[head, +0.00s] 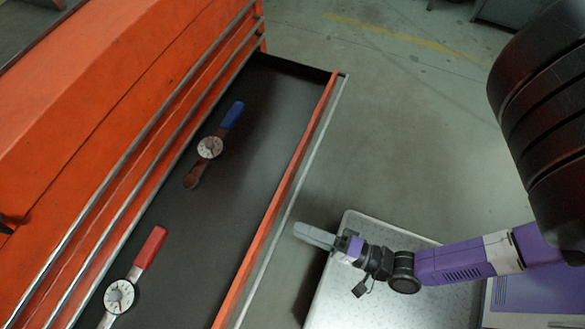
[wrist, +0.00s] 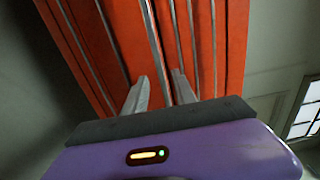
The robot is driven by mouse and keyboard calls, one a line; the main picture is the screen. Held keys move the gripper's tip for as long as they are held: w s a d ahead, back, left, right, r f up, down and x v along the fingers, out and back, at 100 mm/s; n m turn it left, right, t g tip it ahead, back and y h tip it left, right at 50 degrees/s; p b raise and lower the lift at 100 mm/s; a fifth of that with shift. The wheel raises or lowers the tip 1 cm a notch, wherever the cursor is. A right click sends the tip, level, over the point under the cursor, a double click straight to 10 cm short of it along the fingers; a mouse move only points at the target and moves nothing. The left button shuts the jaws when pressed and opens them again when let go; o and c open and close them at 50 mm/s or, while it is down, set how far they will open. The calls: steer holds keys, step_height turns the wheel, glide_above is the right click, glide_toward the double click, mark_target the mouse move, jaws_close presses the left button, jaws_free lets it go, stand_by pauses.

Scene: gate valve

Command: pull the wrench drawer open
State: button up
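The wrench drawer (head: 255,160) stands pulled well out of the orange cabinet, its dark floor exposed. A silver handle rail (head: 300,180) runs along its orange front. Inside lie a wrench with a blue grip and round dial (head: 209,148) and one with a red grip and dial (head: 119,296), partly cut off by the frame. My gripper (head: 298,231) is just outside the drawer front, close to the rail; I cannot tell whether it touches. In the wrist view its two grey fingers (wrist: 160,92) are apart, with drawer fronts and rails beyond them.
The orange cabinet (head: 90,90) fills the left, with further silver rails (head: 150,120) on its closed fronts. Grey floor (head: 400,120) lies clear to the right of the drawer. A window (wrist: 306,108) shows at right in the wrist view.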

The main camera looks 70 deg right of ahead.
steer(key=s, duration=0.3)
steer(key=shift+s, duration=0.3)
stand_by(0.4)
steer(key=w+a+r+n+g+y+p, duration=0.25)
steer(key=a+r+n, duration=0.25)
steer(key=r+n, duration=0.55)
steer(key=d+r+n+h+p, duration=0.1)
steer(key=d+r+n+p, duration=0.1)
steer(key=r, duration=0.7)
steer(key=d+r+n+h+p, duration=0.1)
steer(key=d+r+n+p, duration=0.1)
steer(key=r+n+p, duration=0.3)
step_height(320, 180, up, 5)
steer(key=shift+d+f+n+g, duration=0.15)
steer(key=shift+d+n+g, duration=0.2)
steer(key=shift+d, duration=0.05)
